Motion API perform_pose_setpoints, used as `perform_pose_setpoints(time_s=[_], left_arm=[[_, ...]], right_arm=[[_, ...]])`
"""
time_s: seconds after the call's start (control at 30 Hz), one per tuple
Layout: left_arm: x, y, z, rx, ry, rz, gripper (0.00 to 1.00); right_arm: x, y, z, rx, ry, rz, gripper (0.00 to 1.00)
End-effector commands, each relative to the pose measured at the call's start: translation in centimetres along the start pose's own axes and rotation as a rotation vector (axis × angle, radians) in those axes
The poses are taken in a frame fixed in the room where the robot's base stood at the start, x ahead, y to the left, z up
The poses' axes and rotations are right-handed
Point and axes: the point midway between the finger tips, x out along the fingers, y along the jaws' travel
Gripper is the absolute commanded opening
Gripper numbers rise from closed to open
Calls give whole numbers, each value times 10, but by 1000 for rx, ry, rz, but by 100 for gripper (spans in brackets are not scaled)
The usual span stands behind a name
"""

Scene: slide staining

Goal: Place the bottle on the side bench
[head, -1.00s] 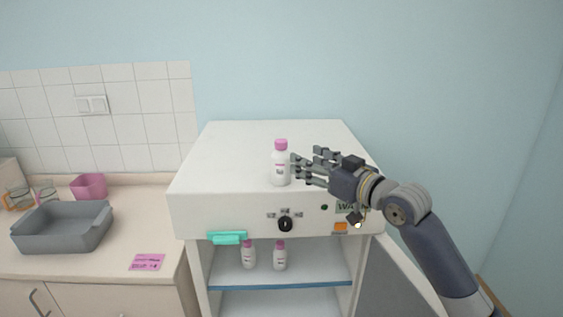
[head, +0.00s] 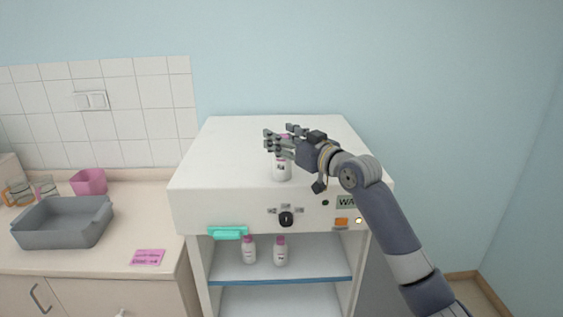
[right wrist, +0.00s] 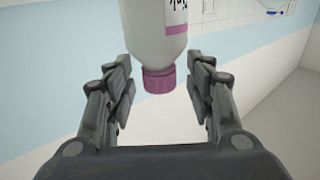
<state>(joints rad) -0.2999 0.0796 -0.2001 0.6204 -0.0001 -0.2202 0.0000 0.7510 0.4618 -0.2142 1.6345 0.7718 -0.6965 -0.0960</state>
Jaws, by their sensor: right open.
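A white bottle (head: 282,171) with a pink cap stands upright on top of the white cabinet (head: 235,150), near its front. My right gripper (head: 278,141) is open at the bottle's upper part, partly hiding the cap. In the right wrist view the bottle (right wrist: 158,35) appears cap down, with its pink cap (right wrist: 159,79) between the spread fingers and a gap on both sides. The side bench (head: 95,264) is the beige counter at the left. My left gripper is not in view.
A grey tray (head: 62,222), a pink container (head: 89,182) and glass beakers stand on the bench, with a pink card (head: 148,257) near its front. Two similar bottles (head: 248,250) (head: 280,251) stand on the cabinet's shelf.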

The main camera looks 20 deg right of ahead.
Motion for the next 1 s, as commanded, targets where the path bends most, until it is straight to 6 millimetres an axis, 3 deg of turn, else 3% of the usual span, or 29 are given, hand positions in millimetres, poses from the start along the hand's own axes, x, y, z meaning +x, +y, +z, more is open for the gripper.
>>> perform_pose_setpoints(time_s=[0.33, 0.53, 0.57, 1.0], left_arm=[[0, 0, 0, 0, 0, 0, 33], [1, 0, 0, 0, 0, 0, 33], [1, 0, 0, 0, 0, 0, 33], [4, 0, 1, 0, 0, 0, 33]], right_arm=[[6, 0, 0, -1, 0, 0, 47], [6, 0, 0, -1, 0, 0, 2], [6, 0, 0, -1, 0, 0, 0], [6, 0, -4, -1, 2, 0, 0]])
